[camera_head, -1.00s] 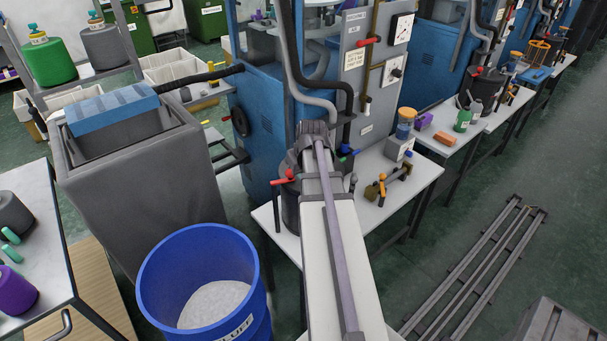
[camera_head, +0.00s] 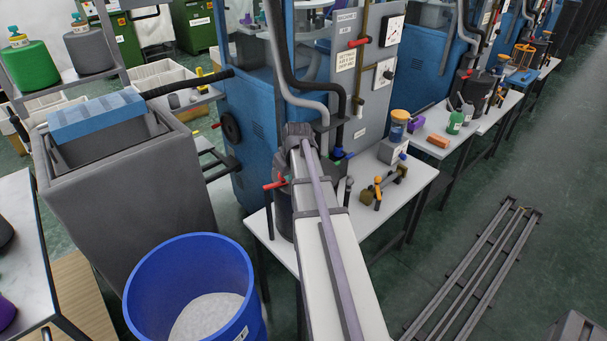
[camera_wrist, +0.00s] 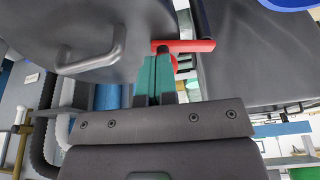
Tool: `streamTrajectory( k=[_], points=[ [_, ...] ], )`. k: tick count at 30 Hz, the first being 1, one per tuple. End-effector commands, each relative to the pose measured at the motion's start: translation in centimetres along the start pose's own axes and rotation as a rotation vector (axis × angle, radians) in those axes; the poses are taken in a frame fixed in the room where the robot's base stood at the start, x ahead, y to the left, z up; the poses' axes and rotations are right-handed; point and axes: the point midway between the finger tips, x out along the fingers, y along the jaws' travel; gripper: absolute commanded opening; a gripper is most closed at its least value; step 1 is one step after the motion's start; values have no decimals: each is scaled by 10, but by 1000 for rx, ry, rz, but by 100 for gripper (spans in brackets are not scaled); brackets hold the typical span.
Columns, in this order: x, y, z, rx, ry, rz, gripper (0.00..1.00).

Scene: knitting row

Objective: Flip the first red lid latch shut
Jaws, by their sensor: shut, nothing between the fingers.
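The red lid latch (camera_head: 276,184) sticks out at the left side of a dark grey lidded vessel (camera_head: 283,223), mostly hidden behind my arm in the head view. In the wrist view the red latch (camera_wrist: 190,46) is a bar lying crosswise just beyond my fingertips, beside the grey lid (camera_wrist: 60,25) with its handle (camera_wrist: 98,52). My gripper (camera_wrist: 156,62) has its teal fingers together, with nothing between them. The tips are at the left part of the red bar; I cannot tell whether they touch it. The head view does not show the fingers.
A blue machine (camera_head: 258,125) with grey hoses stands behind the vessel. A grey bin (camera_head: 130,180) and a blue fluff drum (camera_head: 190,285) stand left. A white table (camera_head: 410,190) holds brass fittings (camera_head: 380,188) and a jar (camera_head: 398,125). Floor rails (camera_head: 480,265) lie right.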

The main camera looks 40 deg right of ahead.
Motion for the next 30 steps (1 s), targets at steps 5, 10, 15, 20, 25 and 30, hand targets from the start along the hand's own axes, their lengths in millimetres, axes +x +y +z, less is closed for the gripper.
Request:
streamTrajectory(
  k=[5, 10, 15, 20, 25, 30],
  points=[
    [3, 9, -8, 7, -1, 4, 0],
    [3, 9, -7, 7, -2, 4, 0],
    [2, 6, -5, 7, -2, 3, 0],
    [0, 0, 2, 7, -2, 4, 0],
    [-1, -3, 4, 7, -1, 4, 0],
    [-5, -3, 9, 7, -1, 4, 0]
  ],
)
